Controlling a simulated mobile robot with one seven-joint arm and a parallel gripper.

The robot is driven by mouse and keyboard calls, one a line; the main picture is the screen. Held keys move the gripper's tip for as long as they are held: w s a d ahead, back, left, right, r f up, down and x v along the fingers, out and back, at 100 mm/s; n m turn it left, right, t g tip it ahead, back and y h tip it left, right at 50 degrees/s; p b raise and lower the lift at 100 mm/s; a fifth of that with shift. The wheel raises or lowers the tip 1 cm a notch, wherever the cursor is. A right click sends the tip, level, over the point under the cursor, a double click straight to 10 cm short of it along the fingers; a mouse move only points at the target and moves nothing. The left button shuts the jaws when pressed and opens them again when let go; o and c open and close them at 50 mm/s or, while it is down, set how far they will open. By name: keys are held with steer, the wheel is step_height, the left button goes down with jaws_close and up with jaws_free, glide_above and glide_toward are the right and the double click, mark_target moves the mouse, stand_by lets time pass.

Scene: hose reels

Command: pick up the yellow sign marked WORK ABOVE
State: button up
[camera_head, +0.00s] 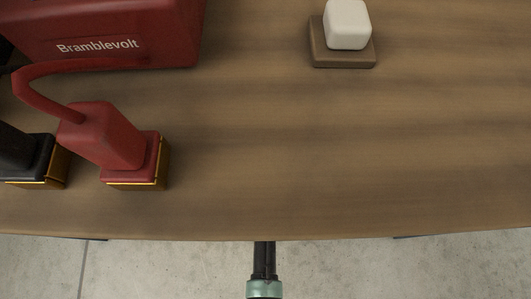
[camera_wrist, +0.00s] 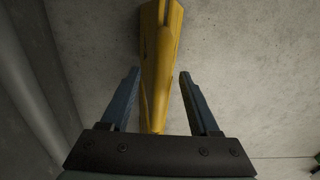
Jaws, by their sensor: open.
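The yellow sign (camera_wrist: 159,62) shows in the wrist view, standing out against grey concrete. I see it nearly edge-on, as a long narrow yellow shape with dark marks on its left side that are too small to read. My gripper (camera_wrist: 160,85) is open, with one blue-grey finger on each side of the sign's lower part in the picture. I cannot tell whether either finger touches it; gaps show on both sides. The sign does not show in the head view.
In the head view, a wooden table (camera_head: 300,170) holds a red Bramblevolt case (camera_head: 110,35), a red clamp-like piece (camera_head: 105,135), a black one (camera_head: 22,155) and a white block on a brown base (camera_head: 346,25). A grey pipe-like shape (camera_wrist: 32,95) runs along the left of the wrist view.

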steer(key=shift+f, duration=0.65)
steer(key=shift+r, duration=0.1)
jaws_close()
stand_by(0.8)
